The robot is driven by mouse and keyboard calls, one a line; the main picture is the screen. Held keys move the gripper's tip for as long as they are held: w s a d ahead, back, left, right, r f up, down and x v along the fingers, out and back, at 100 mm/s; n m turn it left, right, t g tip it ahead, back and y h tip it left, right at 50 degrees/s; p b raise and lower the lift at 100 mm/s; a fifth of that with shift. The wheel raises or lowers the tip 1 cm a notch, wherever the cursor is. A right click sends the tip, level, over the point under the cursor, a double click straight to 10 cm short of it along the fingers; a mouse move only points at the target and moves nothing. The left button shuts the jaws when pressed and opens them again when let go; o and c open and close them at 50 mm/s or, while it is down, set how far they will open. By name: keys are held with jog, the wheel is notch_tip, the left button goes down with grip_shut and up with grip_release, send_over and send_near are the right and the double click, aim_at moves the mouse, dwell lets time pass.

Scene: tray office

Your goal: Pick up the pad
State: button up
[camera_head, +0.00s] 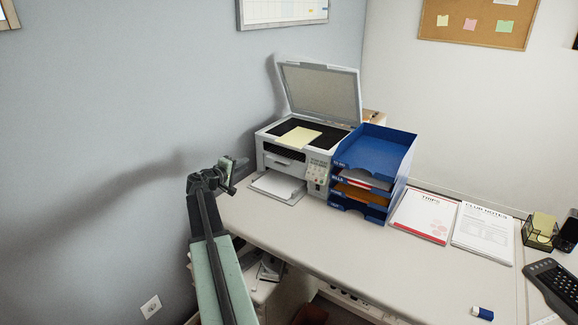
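A pale yellow pad (299,137) lies on the dark glass of the white printer-scanner (292,158), whose lid (320,90) stands open. Two white printed pads or paper packs lie on the desk right of the trays: one with red print (423,216) and one with black lettering (484,230). My gripper (238,170) is left of the printer, near the desk's left end, apart from the yellow pad. Its fingers are too small and dark to tell if they are open. No held thing can be made out.
A blue stacked letter tray (375,155) with papers stands against the printer's right side. A mesh organizer (540,232), a dark keypad device (556,285) and a blue-and-white eraser-like item (482,313) are at the right. The desk's front middle (370,255) is clear.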

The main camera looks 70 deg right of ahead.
jog(key=s+d, duration=0.3)
jog(key=d, duration=0.3)
jog(key=s+d+n+h+b, duration=0.1)
jog(key=s+d, duration=0.3)
jog(key=d, duration=0.3)
jog(key=s+d+g+h+b, duration=0.1)
jog(key=s+d, duration=0.3)
jog(key=d, duration=0.2)
jog(key=shift+d+r, duration=0.2)
jog(key=shift+d, duration=0.2)
jog(key=shift+s, duration=0.1)
jog(key=c, duration=0.5)
jog(key=shift+a, duration=0.1)
grip_shut()
jog(key=shift+g, duration=0.3)
jog(key=shift+r, duration=0.1)
